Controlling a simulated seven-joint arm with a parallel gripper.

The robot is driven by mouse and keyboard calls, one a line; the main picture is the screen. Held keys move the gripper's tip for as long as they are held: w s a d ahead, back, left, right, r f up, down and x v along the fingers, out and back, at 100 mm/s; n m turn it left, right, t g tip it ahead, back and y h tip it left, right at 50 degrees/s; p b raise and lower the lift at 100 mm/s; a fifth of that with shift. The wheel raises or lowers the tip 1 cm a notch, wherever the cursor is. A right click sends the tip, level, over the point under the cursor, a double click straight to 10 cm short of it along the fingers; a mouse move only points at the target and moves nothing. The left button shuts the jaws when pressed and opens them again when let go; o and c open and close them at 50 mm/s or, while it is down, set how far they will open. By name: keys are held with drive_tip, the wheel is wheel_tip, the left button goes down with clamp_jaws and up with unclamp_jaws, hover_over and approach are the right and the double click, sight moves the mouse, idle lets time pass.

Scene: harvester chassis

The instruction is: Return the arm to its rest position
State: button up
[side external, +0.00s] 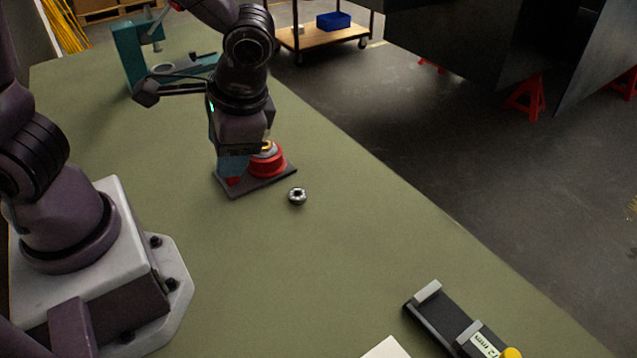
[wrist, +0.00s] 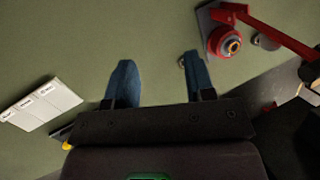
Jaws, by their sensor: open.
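My gripper (side external: 235,165) points down over the green table in the side view, in front of or beside a red round fixture (side external: 266,163) on a dark base plate (side external: 235,190). The red fixture also shows there (wrist: 227,42), right of the right finger, with a shiny ring on top and a red bar. A small metal ring (side external: 297,196) lies on the table. In the wrist view a similar ring (wrist: 181,61) is partly hidden by the right finger.
A teal press (side external: 130,55) stands at the back left. A black gauge (side external: 440,312) with a yellow knob lies at the front right. Pale labelled cards (wrist: 40,103) lie at left in the wrist view.

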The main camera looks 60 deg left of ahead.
drive_tip(key=s+a+r+n+t+h, duration=0.1)
drive_tip(key=r+t, duration=0.2)
drive_tip(key=r, duration=0.3)
drive_tip(key=s+a+r+n+t+h, duration=0.1)
drive_tip(key=s+a+r+t+h, duration=0.1)
drive_tip(key=r+t, duration=0.2)
wheel_tip(320, 180, up, 3)
drive_tip(key=shift+a+t+h, duration=0.3)
